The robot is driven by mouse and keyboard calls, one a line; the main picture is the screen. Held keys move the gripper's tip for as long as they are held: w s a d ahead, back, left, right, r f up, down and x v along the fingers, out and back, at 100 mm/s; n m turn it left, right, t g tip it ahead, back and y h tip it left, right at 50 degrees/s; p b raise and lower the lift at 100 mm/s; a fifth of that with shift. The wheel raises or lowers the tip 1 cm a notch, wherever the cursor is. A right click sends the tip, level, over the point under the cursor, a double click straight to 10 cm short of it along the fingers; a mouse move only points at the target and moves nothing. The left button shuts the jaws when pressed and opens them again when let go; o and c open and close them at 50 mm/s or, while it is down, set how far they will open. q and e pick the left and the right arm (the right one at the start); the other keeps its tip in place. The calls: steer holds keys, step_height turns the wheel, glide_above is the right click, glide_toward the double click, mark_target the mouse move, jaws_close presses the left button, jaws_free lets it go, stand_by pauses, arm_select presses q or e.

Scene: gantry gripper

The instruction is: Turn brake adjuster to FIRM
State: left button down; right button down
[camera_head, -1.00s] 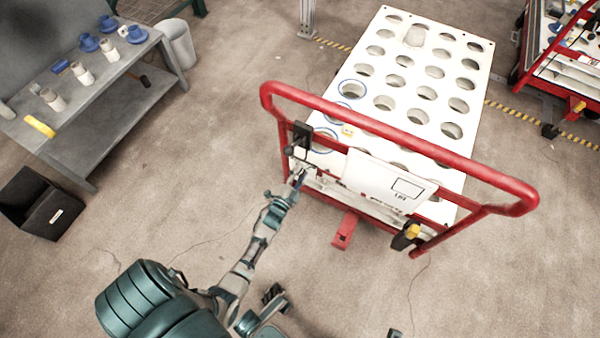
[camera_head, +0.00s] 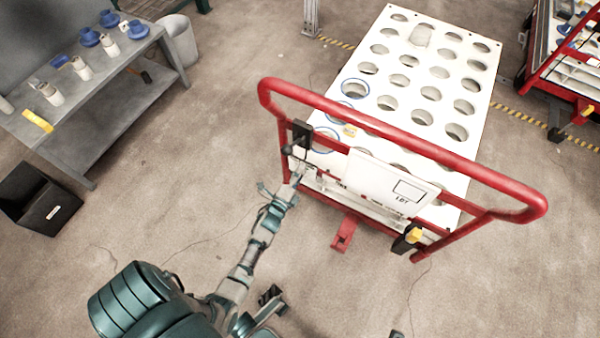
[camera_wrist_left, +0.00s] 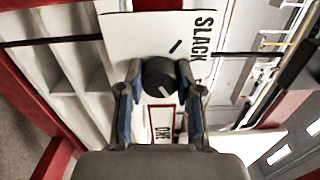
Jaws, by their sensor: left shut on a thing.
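The brake adjuster is a round black knob (camera_wrist_left: 160,77) on a white plate (camera_wrist_left: 140,32) in the left wrist view. The plate bears the word SLACK and a short black tick. A pale pointer line on the knob points to the lower right of that view, away from the tick. My left gripper (camera_wrist_left: 160,74) is shut on the knob, one blue-padded finger on either side. In the head view my left gripper (camera_head: 299,176) is at the left end of the cart's front panel, where the knob is too small to make out. The word FIRM is not readable.
The cart has a red handrail (camera_head: 400,139) above my left gripper and a white deck with round holes (camera_head: 385,62). A grey bench (camera_head: 115,88) and black bin (camera_head: 42,199) stand left. Floor between is clear.

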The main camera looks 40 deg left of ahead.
arm_select(q)
steer(key=shift+s+d+f, duration=0.1)
steer(key=shift+d+f, duration=0.15)
steer(key=shift+f, duration=0.15)
steer(key=c, duration=0.9)
jaws_free()
steer(key=shift+o, duration=0.7)
steer(key=shift+r, duration=0.15)
steer(key=shift+s, duration=0.2)
steer(key=v, duration=1.1)
steer(key=shift+s, duration=0.2)
